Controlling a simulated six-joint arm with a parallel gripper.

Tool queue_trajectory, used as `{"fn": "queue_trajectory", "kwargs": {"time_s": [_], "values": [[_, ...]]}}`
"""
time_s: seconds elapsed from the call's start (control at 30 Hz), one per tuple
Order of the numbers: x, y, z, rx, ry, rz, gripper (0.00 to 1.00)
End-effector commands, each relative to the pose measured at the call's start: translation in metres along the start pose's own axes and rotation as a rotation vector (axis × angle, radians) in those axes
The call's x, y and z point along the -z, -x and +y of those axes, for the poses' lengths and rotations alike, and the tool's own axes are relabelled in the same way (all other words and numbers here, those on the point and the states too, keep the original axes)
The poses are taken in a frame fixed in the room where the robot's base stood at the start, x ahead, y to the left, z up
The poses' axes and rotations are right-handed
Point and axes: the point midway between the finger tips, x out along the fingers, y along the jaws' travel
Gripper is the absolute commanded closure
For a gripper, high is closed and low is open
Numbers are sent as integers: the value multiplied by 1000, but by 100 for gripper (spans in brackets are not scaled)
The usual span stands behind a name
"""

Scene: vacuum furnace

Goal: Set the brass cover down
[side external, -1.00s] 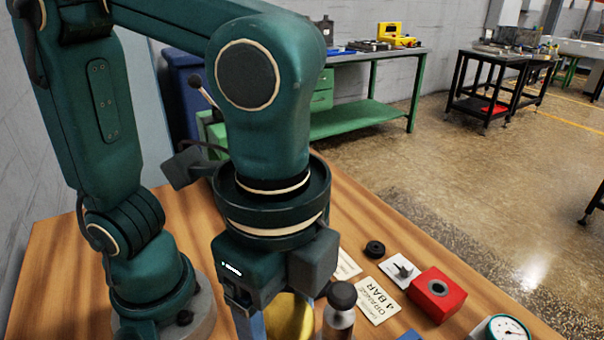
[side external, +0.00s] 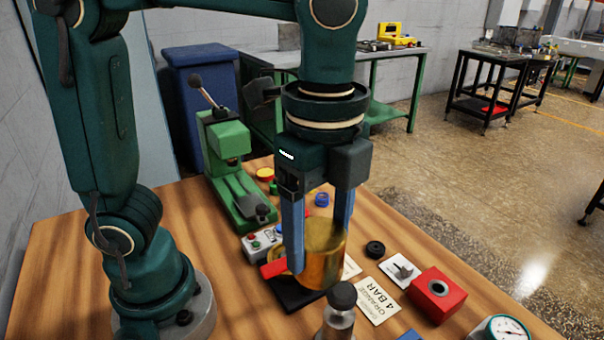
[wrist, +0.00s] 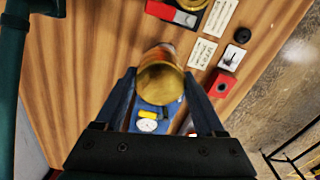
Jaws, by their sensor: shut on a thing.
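The brass cover (side external: 325,252) is a shiny golden cylinder, roughly upright in the side view. My gripper (side external: 322,262) is shut on it, with one blue finger in front of it and the other behind. In the wrist view the cover (wrist: 160,82) sits between the two fingertips (wrist: 160,88). In the side view it overlaps a black plate (side external: 292,295) with a red part (side external: 273,268). In the wrist view a black-and-red item (wrist: 172,12) lies apart from the cover, near the top edge. The gap under the cover is hard to judge.
A metal canister with a black cap (side external: 340,310) stands in front. Labels (side external: 377,300), a black ring (side external: 375,249), a red block (side external: 437,292) and a gauge (side external: 503,328) lie to the right. A green press (side external: 229,165) and a control box (side external: 262,241) stand behind.

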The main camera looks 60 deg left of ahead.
Motion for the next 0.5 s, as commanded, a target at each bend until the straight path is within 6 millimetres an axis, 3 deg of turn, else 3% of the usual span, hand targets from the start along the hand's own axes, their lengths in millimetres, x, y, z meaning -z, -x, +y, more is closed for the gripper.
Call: {"fn": "queue_trajectory", "kwargs": {"time_s": [0.2, 0.5], "values": [[-45, -3, -53, 0, 610, 0, 100], [-104, -6, -90, 0, 1223, 0, 100]]}}
